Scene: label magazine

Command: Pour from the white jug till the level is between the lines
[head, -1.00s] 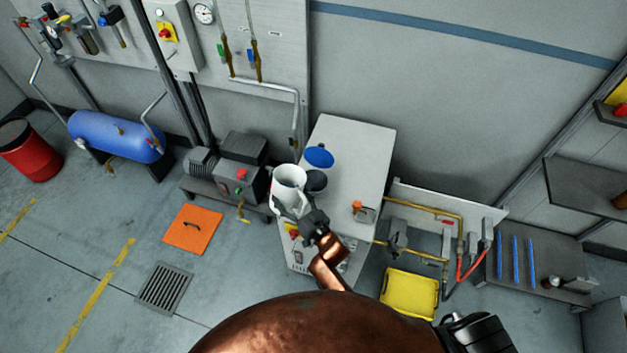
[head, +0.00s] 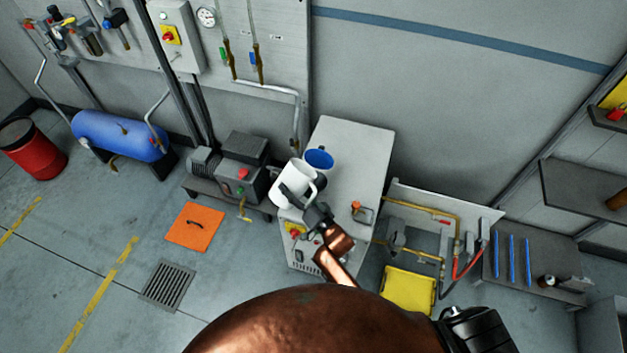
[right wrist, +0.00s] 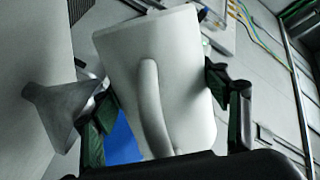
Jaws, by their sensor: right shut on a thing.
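The white jug (head: 293,182) is held near the left edge of the bench, apparently off upright. My right gripper (head: 304,196) is shut on it. In the right wrist view, the jug (right wrist: 180,70) stands between the two fingers (right wrist: 168,108), with its handle facing the camera. A blue-topped round vessel (head: 319,159) stands just behind the jug on the bench; blue also shows below the jug in the right wrist view (right wrist: 121,140). I cannot make out level lines or any pouring stream. My left gripper is not in view.
The pale bench (head: 362,150) is clear toward its back right. A grey funnel-shaped piece (right wrist: 62,105) is close to the left finger in the right wrist view. A motor unit (head: 240,170) stands left of the bench, a yellow tray (head: 408,290) to its front right.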

